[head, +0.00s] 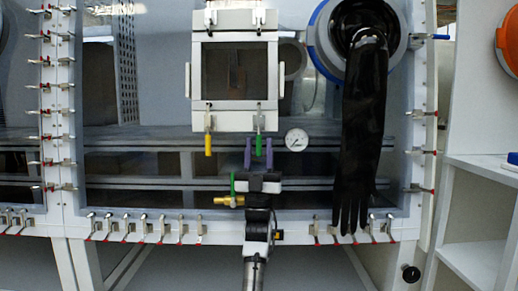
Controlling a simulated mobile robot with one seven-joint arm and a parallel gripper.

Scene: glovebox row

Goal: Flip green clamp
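The green clamp (259,146) hangs at the lower right corner of the small framed door on the glovebox front, its handle pointing down. My gripper (258,153) has two purple fingers, spread apart, one on each side of the green handle in this view. Gaps show between handle and fingers, so the gripper looks open. How far the fingertips are from the handle in depth I cannot tell. A clamp with a yellow handle (208,144) hangs at the door's lower left corner.
A brass valve (228,201) with a green handle (232,184) shows just left of my wrist. A pressure gauge (297,140) and a long black glove (363,130) are to the right. Small clamps (142,226) line the window's lower edge.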

